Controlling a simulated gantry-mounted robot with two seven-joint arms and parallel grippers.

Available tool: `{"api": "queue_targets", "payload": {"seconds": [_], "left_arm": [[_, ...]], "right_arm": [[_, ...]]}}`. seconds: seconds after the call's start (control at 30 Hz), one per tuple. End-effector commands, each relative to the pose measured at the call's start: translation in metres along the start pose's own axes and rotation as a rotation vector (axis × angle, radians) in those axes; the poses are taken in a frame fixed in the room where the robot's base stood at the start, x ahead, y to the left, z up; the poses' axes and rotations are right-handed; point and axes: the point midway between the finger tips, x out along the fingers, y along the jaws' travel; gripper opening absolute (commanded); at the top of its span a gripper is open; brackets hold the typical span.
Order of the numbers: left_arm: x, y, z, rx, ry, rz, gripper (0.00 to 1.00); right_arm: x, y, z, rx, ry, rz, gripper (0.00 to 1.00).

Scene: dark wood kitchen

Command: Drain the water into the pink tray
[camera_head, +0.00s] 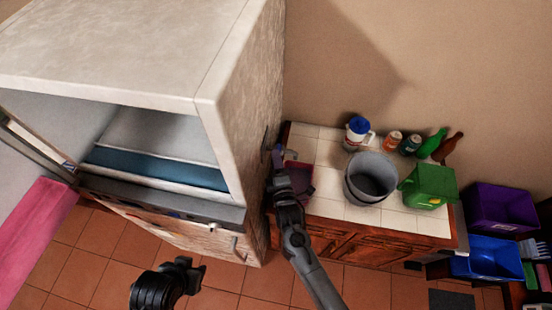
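A dark pink tray (303,176) stands on the left end of the tiled counter, close to the side of the large pale cabinet. My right arm crosses in front of it and hides part of it. My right gripper (279,158) is above the tray's left side, by the cabinet's side wall. Its fingers are small and dark, so I cannot tell whether they hold anything. My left gripper (191,272) is low in front of the cabinet, over the floor, away from the tray. No water can be made out.
A grey bucket (354,195), a green bin (415,195), a blue-lidded white jug (358,124), small jars and bottles crowd the tiled counter (326,208). The open-fronted pale cabinet (240,75) blocks the left. Purple (482,218) and blue (478,268) bins stand right.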

Motion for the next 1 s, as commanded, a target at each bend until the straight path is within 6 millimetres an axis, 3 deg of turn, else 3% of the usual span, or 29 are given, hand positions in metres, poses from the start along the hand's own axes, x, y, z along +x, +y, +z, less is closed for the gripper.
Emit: {"api": "queue_targets", "payload": {"seconds": [0.37,0.4,0.63,1.0], "left_arm": [[-0.0003,-0.0025,0.0006,0.01,-0.002,-0.008,0.36],[-0.0003,-0.0027,0.0007,0.011,-0.002,-0.009,0.36],[-0.0002,-0.0032,0.0008,0.013,-0.002,-0.01,0.36],[0.0015,-0.0015,0.0007,0.006,-0.001,-0.005,0.36]], "right_arm": [[0.005,0.0001,-0.0001,0.001,0.0,0.0,0.36],[0.005,0.0,-0.0001,0.001,0.0,0.0,0.35],[0.0049,0.0,0.0,0.0,0.0,0.0,0.0],[0.007,-0.0009,0.002,-0.001,0.001,0.001,0.0]]}}
